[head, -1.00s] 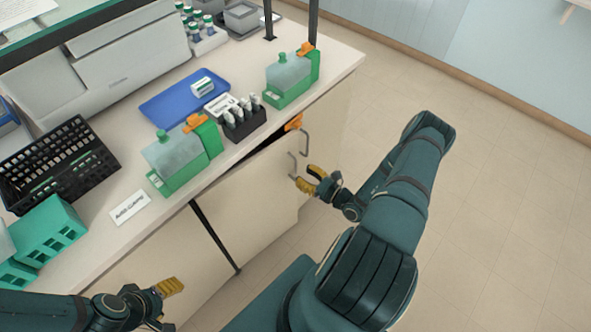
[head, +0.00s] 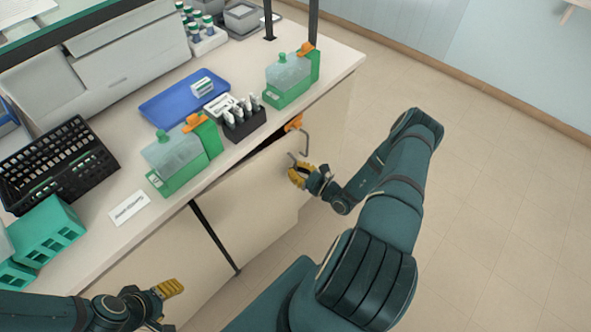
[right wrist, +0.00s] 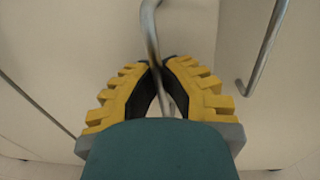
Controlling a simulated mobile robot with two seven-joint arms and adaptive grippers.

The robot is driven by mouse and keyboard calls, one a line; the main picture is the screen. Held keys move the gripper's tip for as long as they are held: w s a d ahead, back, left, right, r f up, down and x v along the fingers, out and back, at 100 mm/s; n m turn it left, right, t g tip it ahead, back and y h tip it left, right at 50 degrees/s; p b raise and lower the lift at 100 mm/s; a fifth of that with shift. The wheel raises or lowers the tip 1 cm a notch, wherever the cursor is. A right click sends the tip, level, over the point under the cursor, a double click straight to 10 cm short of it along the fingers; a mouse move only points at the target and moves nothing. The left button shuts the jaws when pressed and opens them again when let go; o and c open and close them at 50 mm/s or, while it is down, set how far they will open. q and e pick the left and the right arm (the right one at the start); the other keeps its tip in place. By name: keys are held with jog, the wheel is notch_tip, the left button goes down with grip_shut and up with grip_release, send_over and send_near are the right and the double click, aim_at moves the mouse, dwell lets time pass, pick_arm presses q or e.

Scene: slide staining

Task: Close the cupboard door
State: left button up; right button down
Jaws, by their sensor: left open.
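The cupboard door (head: 245,205) is a cream panel under the bench top. It stands slightly ajar, with a dark gap along its top edge. Its metal handle (head: 291,157) is near its right edge; the handle also shows in the right wrist view (right wrist: 150,22). My right gripper (head: 297,172) is at this handle. In the right wrist view its yellow fingers (right wrist: 158,68) are closed together around the bar, whose lower part is partly hidden. My left gripper (head: 168,292) is open and empty at the lower left, in front of the cupboard.
A second handle (head: 306,143) is just right of the first, also in the right wrist view (right wrist: 262,50). An orange piece (head: 293,123) is under the bench edge. Green-based containers (head: 178,163) stand along the bench edge. The floor to the right is clear.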

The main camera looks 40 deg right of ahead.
jog(key=shift+w, duration=0.3)
jog(key=shift+n+y, duration=0.4)
jog(key=shift+y, duration=0.2)
jog(key=w, duration=0.1)
jog(key=w+b, duration=0.1)
jog(key=w, duration=0.2)
jog(key=shift+d+b, duration=0.25)
jog(key=shift+b, duration=0.15)
jog(key=c, duration=1.1)
grip_release()
jog(key=shift+s, duration=0.1)
jog(key=shift+o, duration=0.2)
send_near(290, 163)
jog(key=shift+s+d+r, duration=0.1)
jog(key=shift+s+r, duration=0.1)
jog(key=shift+s, duration=0.35)
